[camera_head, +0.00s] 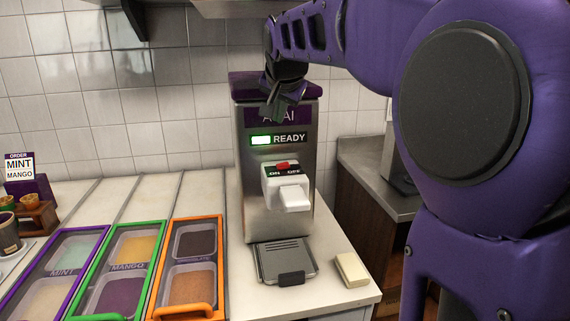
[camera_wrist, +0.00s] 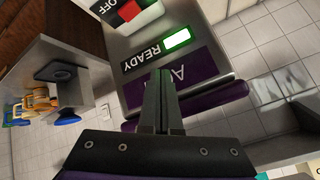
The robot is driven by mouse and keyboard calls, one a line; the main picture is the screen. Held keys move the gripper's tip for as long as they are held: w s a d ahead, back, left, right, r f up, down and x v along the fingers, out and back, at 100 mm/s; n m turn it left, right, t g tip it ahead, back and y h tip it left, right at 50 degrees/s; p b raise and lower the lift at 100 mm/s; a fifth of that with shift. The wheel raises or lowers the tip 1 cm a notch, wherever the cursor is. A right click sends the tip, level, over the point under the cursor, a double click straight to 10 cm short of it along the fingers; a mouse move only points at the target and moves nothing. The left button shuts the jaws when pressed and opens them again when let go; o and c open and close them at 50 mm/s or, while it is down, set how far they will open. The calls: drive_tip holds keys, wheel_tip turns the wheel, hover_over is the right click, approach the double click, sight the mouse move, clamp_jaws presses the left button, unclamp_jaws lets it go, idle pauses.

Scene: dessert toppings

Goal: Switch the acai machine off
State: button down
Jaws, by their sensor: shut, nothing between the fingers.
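The acai machine (camera_head: 240,215) is a steel box with a purple top, standing upright on the counter at the middle of the head view. Its green light (camera_head: 261,140) is lit beside the word READY; the light also shows in the wrist view (camera_wrist: 177,39). Below it is a red switch (camera_head: 283,165) between the ON and OFF labels; part of it shows at the top of the wrist view (camera_wrist: 129,10). Which way it is set is unclear. My gripper (camera_head: 271,112) is shut and empty in front of the purple sign, above the switch and apart from it. It partly hides the sign's letters.
A white dispensing handle (camera_head: 294,198) juts out below the switch, above a grey drip tray (camera_head: 260,271). A cream block (camera_head: 351,270) lies to the right. Topping bins with a green frame (camera_head: 101,245) and an orange frame (camera_head: 168,238) stand left. My arm covers the right side.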

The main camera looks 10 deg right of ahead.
drive_tip(key=shift+f, duration=0.1)
drive_tip(key=b, duration=0.6)
hover_over(287, 170)
drive_tip(key=f, duration=0.8)
drive_tip(key=shift+a, duration=0.3)
drive_tip(key=shift+d+f, duration=0.1)
drive_tip(key=shift+f, duration=0.2)
idle(0.9)
drive_tip(key=shift+f, duration=0.4)
drive_tip(key=shift+d+f, duration=0.15)
drive_tip(key=shift+f, duration=0.2)
idle(0.5)
drive_tip(key=shift+r, duration=0.1)
drive_tip(key=shift+r+p, duration=0.5)
drive_tip(key=shift+r, duration=0.25)
